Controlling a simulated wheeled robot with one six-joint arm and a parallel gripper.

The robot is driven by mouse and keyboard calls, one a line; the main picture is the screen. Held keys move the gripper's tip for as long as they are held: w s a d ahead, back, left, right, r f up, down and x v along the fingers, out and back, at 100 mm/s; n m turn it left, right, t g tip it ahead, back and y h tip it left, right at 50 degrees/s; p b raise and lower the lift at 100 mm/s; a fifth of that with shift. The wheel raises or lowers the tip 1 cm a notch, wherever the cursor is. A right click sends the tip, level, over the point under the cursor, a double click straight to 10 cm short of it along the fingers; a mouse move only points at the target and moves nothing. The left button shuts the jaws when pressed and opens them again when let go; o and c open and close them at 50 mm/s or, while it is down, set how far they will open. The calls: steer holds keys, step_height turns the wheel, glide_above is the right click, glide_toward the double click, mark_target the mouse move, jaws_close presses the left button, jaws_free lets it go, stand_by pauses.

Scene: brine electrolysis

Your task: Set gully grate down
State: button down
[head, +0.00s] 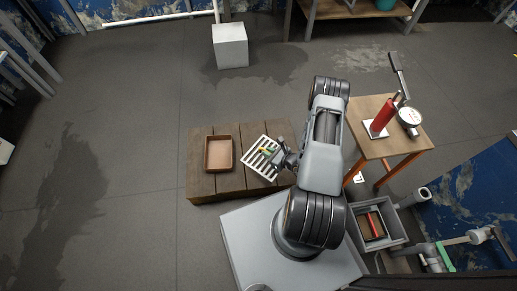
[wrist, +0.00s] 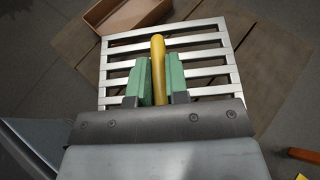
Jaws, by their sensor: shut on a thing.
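The gully grate (head: 261,158) is a pale, slatted metal square with a yellow handle. In the head view it is at or just above the right part of a low wooden platform (head: 230,186); I cannot tell whether it touches the boards. My gripper (head: 268,151) is over the grate. In the wrist view the green fingers of my gripper (wrist: 160,80) are shut on the yellow handle (wrist: 158,65), and the grate's slats (wrist: 208,54) spread out beneath. The grate's near edge is hidden by my gripper.
A brown tray (head: 219,154) lies on the platform left of the grate. It also shows in the wrist view (wrist: 125,18). A small wooden table (head: 385,148) with a red cylinder and a gauge stands right. A grey box (head: 370,222) is at lower right. A white block (head: 230,47) stands behind.

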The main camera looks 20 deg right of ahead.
mark_target(267, 143)
steer(key=w+d+f+b, duration=0.1)
steer(key=w, duration=0.1)
steer(key=w+f+b, duration=0.1)
steer(key=w, duration=0.1)
steer(key=w+d+f+b, duration=0.1)
steer(key=w, duration=0.1)
steer(key=shift+w+d+f, duration=0.1)
steer(key=shift+d+f, duration=0.15)
steer(key=shift+d, duration=0.05)
steer(key=w+f, duration=0.1)
steer(key=w+d+f+b, duration=0.1)
steer(key=f, duration=0.1)
steer(key=w+f+b, duration=0.1)
steer(key=shift+w+d+f, duration=0.2)
steer(key=shift+w+d, duration=0.05)
steer(key=shift+w+d+f+b, duration=0.1)
steer(key=shift+w+f+b, duration=0.15)
steer(key=shift+f+b, duration=0.25)
step_height(267, 143, down, 3)
steer(key=shift+w+b, duration=0.1)
steer(key=shift+b, duration=0.75)
steer(key=c, duration=1.1)
jaws_free()
steer(key=shift+d+r, duration=0.1)
